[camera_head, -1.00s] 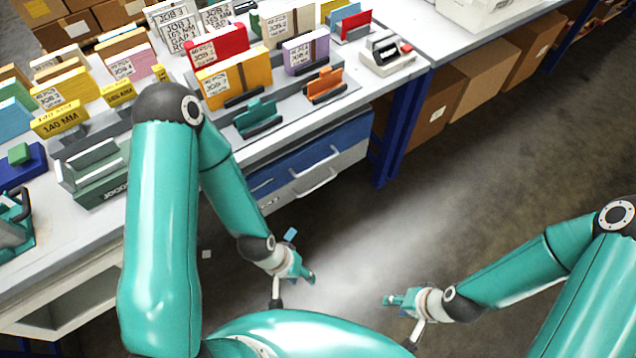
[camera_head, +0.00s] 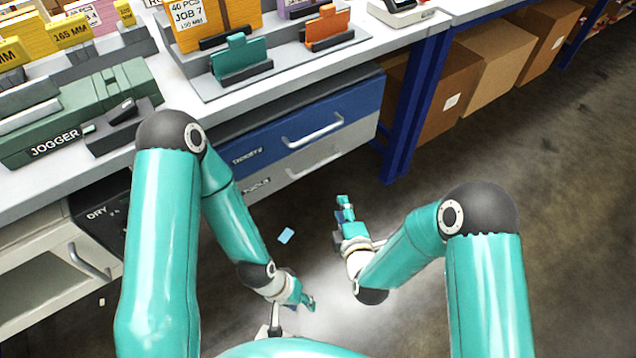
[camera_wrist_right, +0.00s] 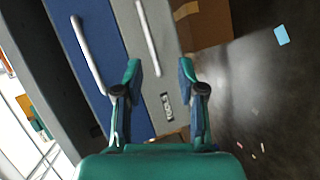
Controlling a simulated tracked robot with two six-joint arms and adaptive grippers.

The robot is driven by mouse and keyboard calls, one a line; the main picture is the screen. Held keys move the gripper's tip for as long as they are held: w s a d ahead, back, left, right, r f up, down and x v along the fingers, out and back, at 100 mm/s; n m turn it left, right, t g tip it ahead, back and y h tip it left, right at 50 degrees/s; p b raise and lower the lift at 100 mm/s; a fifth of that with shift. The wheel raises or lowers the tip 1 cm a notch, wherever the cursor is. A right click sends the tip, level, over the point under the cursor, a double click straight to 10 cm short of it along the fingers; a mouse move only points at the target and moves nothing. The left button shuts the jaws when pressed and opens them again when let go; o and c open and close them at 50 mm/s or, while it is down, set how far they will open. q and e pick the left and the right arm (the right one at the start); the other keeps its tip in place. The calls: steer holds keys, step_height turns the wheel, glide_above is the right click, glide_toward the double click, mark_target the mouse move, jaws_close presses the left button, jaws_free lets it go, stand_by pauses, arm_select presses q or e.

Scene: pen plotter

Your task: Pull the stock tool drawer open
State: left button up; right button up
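Two stacked drawers sit under the bench: a blue drawer (camera_head: 355,104) with a silver bar handle (camera_head: 316,131) above a grey drawer (camera_head: 350,138) with its own handle (camera_head: 314,166). Both look closed. My right gripper (camera_head: 343,207) is open and empty, in front of and below the drawers. In the right wrist view its fingers (camera_wrist_right: 160,72) are spread, with the grey drawer's handle (camera_wrist_right: 149,38) ahead between them, apart from them. The blue drawer's handle (camera_wrist_right: 88,55) is to the left. My left gripper (camera_head: 303,298) hangs low over the floor.
A blue bench leg (camera_head: 418,105) stands right of the drawers, with cardboard boxes (camera_head: 500,75) beyond. A green jogger (camera_head: 75,118) and card holders are on the bench top. A light blue card (camera_head: 286,236) lies on the floor.

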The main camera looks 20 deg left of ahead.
mark_target(319, 166)
arm_select(q)
step_height(319, 166, down, 6)
steer(key=b, duration=0.4)
arm_select(e)
steer(key=w+a+f+n, duration=0.1)
steer(key=w+a, duration=0.2)
steer(key=w, duration=0.2)
steer(key=w+a+f, duration=0.1)
steer(key=w+a, duration=0.3)
steer(key=w+a+f+n+t, duration=0.1)
steer(key=w+a, duration=0.2)
steer(key=w, duration=0.2)
steer(key=shift+w+a+n+y, duration=0.3)
steer(key=shift+w+a, duration=0.05)
jaws_close()
